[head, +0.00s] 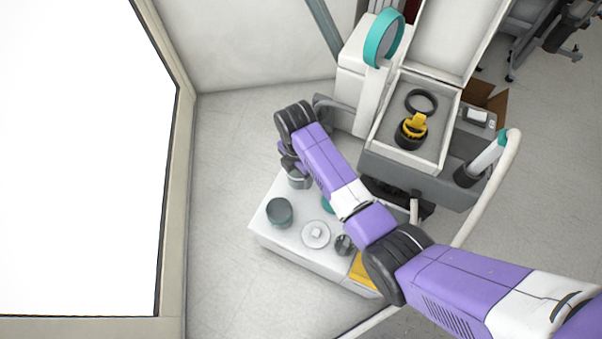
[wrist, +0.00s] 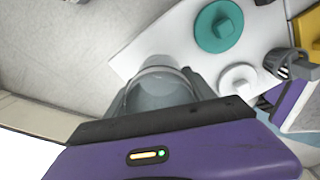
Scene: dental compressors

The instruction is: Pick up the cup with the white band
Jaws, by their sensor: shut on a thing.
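A grey cup (head: 298,181) is at the far corner of the white cabinet top, under my gripper (head: 292,165). In the wrist view the cup (wrist: 160,90) sits between the two fingers of my gripper (wrist: 158,98), which is shut on it. A pale band runs around it near its rim. I cannot tell whether its base touches the cabinet top. A second, dark grey-green cup (head: 279,211) stands nearer the front left edge, apart from my gripper.
The white cabinet (head: 290,245) also bears a white knobbed lid (head: 315,235), a small dark item (head: 343,244) and a teal lid (wrist: 218,27), mostly behind my arm in the head view. A compressor with an open box (head: 437,150) stands at the right. Floor at left is clear.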

